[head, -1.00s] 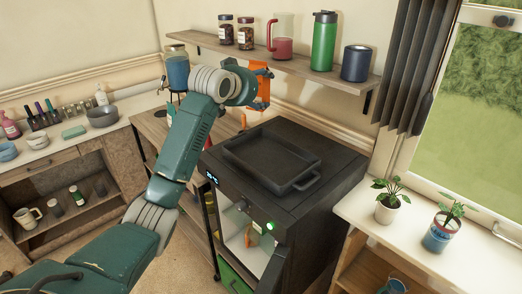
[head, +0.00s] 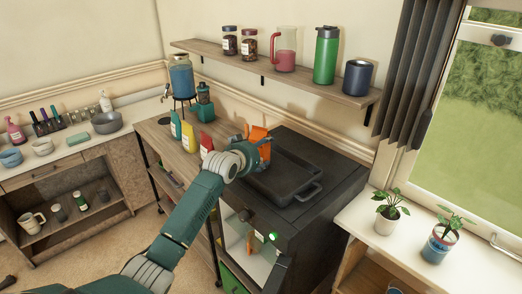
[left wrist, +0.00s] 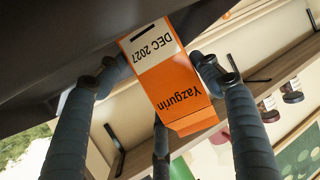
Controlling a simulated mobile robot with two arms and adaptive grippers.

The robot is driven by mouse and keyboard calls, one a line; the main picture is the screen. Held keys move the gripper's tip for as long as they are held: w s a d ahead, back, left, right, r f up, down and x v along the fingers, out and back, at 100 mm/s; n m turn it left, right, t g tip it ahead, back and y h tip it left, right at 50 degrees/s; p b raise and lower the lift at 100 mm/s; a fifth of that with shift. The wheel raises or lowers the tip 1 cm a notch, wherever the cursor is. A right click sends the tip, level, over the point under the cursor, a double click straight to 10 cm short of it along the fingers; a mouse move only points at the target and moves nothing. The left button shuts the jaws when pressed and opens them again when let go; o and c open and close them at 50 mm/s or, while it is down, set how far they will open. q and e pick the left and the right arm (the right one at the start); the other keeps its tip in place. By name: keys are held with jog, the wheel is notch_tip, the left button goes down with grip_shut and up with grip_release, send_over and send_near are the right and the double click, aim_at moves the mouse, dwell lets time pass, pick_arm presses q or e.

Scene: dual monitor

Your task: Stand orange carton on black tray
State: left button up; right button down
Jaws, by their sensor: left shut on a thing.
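The orange carton (head: 257,133) is held by my left gripper (head: 262,152) at the left rear side of the black tray (head: 312,190). The carton looks roughly upright in the head view, partly hidden by the gripper. In the left wrist view, the carton (left wrist: 168,85) with its white label sits between the fingers of my left gripper (left wrist: 155,80), its lettering upside down. A dark surface lies close beside its label end; I cannot tell whether they touch. The tray is empty in the part that shows. My right gripper is not in view.
The tray lies on a black oven (head: 335,165). A wall shelf (head: 290,82) with jars, a jug and flasks hangs above. Potted plants (head: 387,212) stand on the right.

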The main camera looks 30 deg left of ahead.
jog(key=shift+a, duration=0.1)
pick_arm(q)
jog(key=o, duration=1.4)
jog(key=shift+f, duration=0.15)
jog(key=shift+o, duration=0.7)
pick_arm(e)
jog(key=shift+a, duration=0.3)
pick_arm(q)
jog(key=b+v, duration=0.1)
jog(key=v, duration=1.1)
jog(key=shift+b, duration=0.4)
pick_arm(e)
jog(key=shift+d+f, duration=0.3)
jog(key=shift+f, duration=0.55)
pick_arm(q)
jog(key=shift+s+f, duration=0.1)
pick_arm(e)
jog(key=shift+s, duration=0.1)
